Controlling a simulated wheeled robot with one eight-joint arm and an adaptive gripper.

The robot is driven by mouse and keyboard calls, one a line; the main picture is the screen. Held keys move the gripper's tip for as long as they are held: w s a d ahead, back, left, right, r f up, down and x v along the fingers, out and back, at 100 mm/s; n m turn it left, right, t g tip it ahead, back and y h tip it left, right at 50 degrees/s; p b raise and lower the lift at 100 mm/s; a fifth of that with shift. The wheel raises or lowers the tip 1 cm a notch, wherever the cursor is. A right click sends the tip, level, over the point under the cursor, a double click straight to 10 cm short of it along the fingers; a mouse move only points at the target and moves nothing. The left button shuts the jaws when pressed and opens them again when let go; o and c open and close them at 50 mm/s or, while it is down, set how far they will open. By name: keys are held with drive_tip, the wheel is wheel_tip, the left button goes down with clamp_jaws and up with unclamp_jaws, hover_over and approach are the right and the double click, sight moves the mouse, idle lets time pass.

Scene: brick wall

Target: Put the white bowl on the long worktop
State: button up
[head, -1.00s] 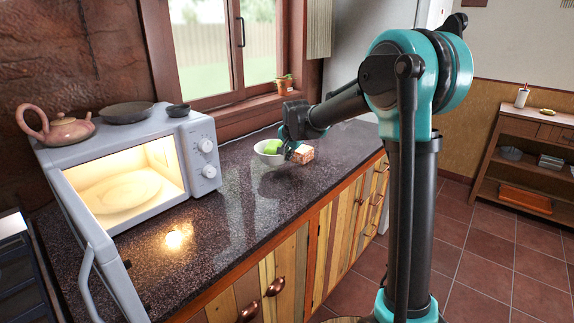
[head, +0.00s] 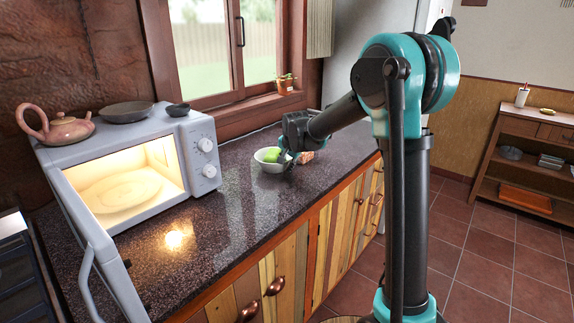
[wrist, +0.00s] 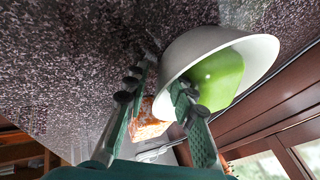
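The white bowl (head: 270,167) is at the far part of the long dark worktop (head: 235,207), with a green round thing (head: 271,155) inside it. My gripper (head: 287,157) is at the bowl's right side. In the wrist view, the white bowl (wrist: 252,52) looks tilted, with one finger of my gripper (wrist: 165,80) outside its wall and the other inside, in front of the green thing (wrist: 218,78). The gripper appears shut on the bowl's rim. I cannot tell whether the bowl's base touches the worktop.
A small patterned block (head: 307,156) lies just behind my gripper, partly hidden. An open, lit microwave (head: 190,125) stands at left, with a teapot (head: 62,130) and dark dishes on top. A potted plant (head: 285,86) stands on the window sill. The worktop's middle is clear.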

drive_tip(key=v, duration=1.2)
drive_tip(key=s+d+f+n, duration=0.2)
drive_tip(key=s+d+f, duration=0.5)
drive_tip(key=s, duration=0.3)
drive_tip(key=s+d+f+n+g+h, duration=0.1)
drive_tip(key=s+d+f+n, duration=0.1)
drive_tip(key=s+d+f, duration=0.5)
drive_tip(key=s+d+f+n+g, duration=0.1)
drive_tip(key=s+d+f+n, duration=0.2)
drive_tip(key=s+d+f, duration=0.4)
drive_tip(key=s, duration=0.8)
drive_tip(key=shift+s+d+f+h, duration=0.15)
drive_tip(key=shift+f+h, duration=0.1)
drive_tip(key=shift+h, duration=0.05)
